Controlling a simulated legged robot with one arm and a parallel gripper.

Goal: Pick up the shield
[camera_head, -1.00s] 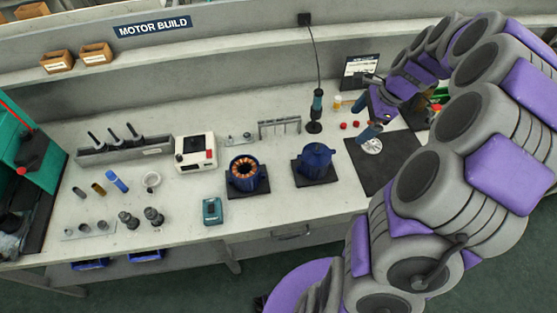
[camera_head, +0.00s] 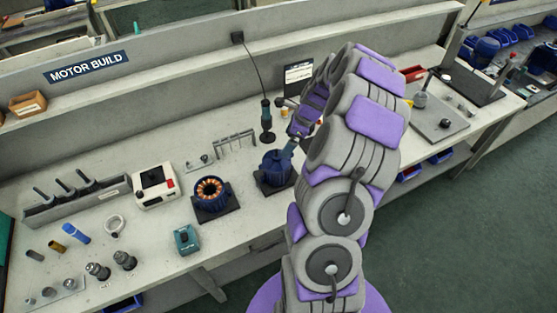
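I cannot pick out the shield for certain. The silver disc on the dark mat in the earlier frame is hidden behind my arm now. A pale ring-shaped part (camera_head: 114,227) lies on the left of the bench. My gripper (camera_head: 289,148) is small and partly hidden by my arm; it is just above and right of the closed blue motor housing (camera_head: 272,168). A gap or contact between them cannot be told. Whether its fingers are open or hold something is unclear. An open blue motor with copper windings (camera_head: 210,190) stands to the left on a dark pad.
A white device (camera_head: 154,184), a teal box (camera_head: 187,240) and a rack with dark pins (camera_head: 72,200) stand on the bench (camera_head: 150,265). Small cylindrical parts lie at the front left.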

